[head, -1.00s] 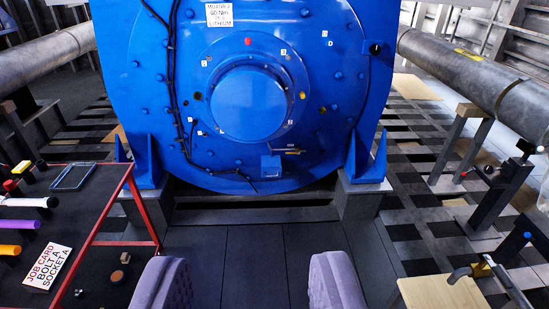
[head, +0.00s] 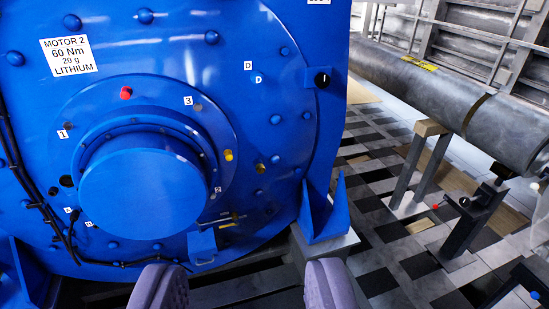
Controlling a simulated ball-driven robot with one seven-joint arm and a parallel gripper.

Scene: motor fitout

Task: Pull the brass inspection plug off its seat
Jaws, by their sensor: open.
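The blue motor (head: 290,60) fills the left and middle of the view, with a large round hub cover (head: 140,195). A small brass-coloured plug (head: 260,168) sits on the motor face right of the hub. A brighter yellow plug (head: 228,155) sits just left of it on the hub's ring. Which of the two is the inspection plug I cannot tell for sure. My gripper (head: 243,284) is open and empty, its two purple-grey padded fingers wide apart at the bottom edge. It is below both plugs in the picture and apart from the motor.
A red plug (head: 126,93), a black knob (head: 322,80) and a small blue bracket (head: 202,247) stick out from the motor face. A blue foot (head: 324,212) stands at lower right. A grey pipe (head: 430,88) and a valve stand (head: 472,215) are at right, over checkered flooring.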

